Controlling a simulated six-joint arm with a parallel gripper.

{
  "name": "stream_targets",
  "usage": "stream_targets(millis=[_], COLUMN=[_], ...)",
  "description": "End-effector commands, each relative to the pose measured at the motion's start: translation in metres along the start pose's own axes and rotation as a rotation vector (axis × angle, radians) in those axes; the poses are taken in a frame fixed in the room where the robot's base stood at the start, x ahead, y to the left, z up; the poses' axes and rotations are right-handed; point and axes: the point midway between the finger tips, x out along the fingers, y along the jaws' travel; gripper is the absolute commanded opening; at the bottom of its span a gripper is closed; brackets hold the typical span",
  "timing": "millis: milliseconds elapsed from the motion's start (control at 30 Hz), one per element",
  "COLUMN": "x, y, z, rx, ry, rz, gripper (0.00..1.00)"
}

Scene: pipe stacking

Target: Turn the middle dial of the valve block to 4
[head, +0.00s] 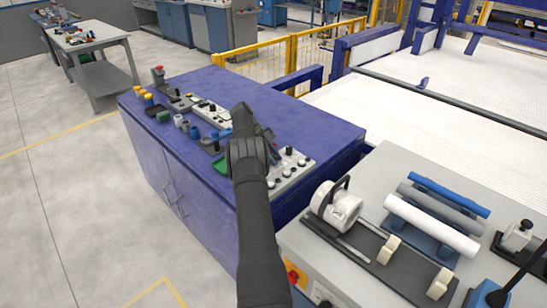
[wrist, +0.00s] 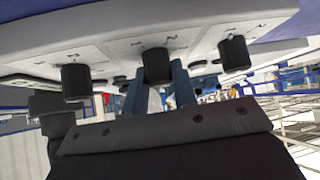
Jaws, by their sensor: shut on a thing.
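The valve block (head: 281,186) is a pale grey panel with black knobs on the blue bench, partly hidden behind my arm in the head view. The wrist view shows three black dials in a row on its pale face: one at the left (wrist: 76,82), the middle dial (wrist: 157,64) and one at the right (wrist: 235,53). My gripper (wrist: 159,77) has its two blue fingers on either side of the middle dial, shut on it. The marks by the dials are too small to read, so the setting cannot be told.
The blue bench (head: 330,135) also carries several small coloured parts left of my arm. At the right, a grey table (head: 395,165) holds pipes (head: 432,226) and a white round fitting (head: 336,205). Yellow fencing (head: 265,65) stands behind the bench.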

Motion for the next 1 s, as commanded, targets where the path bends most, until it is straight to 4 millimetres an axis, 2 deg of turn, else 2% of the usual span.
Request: stream_targets(millis=[200,233,300,333,667,767,900,1000], x=[0.001,0.001,0.001,0.001,-0.002,-0.010,-0.029,-0.026], y=[-0.002,-0.002,-0.001,-0.001,-0.001,-0.001,-0.001,-0.001], z=[-0.002,-0.002,-0.002,-0.002,-0.003,-0.011,-0.030,-0.044], rx=[0.003,0.003,0.002,0.002,0.000,0.001,0.004,0.002], ry=[0.002,0.002,0.002,0.002,0.000,-0.001,-0.002,0.002], rz=[0.001,0.001,0.001,0.001,0.000,-0.002,-0.002,0.002], gripper=[0.02,0.31,0.45,0.47,0.47,0.47,0.47,0.47])
